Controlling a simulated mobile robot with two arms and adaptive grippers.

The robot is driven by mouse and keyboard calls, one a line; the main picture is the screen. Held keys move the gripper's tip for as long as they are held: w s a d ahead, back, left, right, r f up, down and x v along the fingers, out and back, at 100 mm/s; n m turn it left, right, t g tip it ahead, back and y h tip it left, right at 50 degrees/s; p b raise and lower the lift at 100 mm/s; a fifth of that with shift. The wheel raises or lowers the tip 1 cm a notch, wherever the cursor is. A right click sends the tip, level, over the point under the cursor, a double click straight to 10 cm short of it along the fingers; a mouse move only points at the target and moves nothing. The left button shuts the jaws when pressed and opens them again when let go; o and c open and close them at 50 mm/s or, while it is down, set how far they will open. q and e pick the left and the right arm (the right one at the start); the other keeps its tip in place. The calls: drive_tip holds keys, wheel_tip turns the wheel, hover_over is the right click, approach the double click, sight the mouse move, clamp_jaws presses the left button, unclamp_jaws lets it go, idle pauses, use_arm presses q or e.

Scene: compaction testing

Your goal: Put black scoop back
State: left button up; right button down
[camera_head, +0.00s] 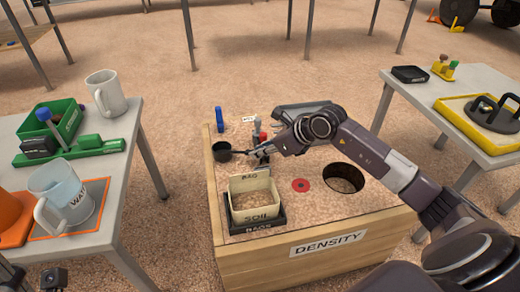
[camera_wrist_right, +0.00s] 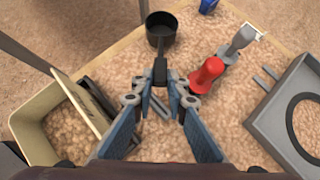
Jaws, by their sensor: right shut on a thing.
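The black scoop (camera_head: 222,151) is at the back left of the sand-topped wooden density box (camera_head: 330,245). My right gripper (camera_head: 261,156) is shut on its handle. In the right wrist view the scoop's round cup (camera_wrist_right: 161,30) points away from me, with the handle running back between the fingers (camera_wrist_right: 160,100). I cannot tell whether the cup touches the sand. Dark parts at the lower left corner of the head view may belong to my left gripper (camera_head: 52,279); its jaws cannot be made out.
A red-handled tool (camera_wrist_right: 207,72), a grey tray (camera_wrist_right: 272,120) and a blue item (camera_head: 219,119) are close by. The box top has a round hole (camera_head: 343,178).

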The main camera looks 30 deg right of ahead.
drive_tip(key=shift+f, duration=0.45)
idle(0.5)
drive_tip(key=c, duration=2.3)
unclamp_jaws()
drive_tip(key=shift+o, duration=0.2)
drive_tip(key=o, duration=0.5)
drive_tip(key=shift+o, duration=0.2)
drive_tip(key=c, duration=0.4)
drive_tip(key=shift+o, duration=0.2)
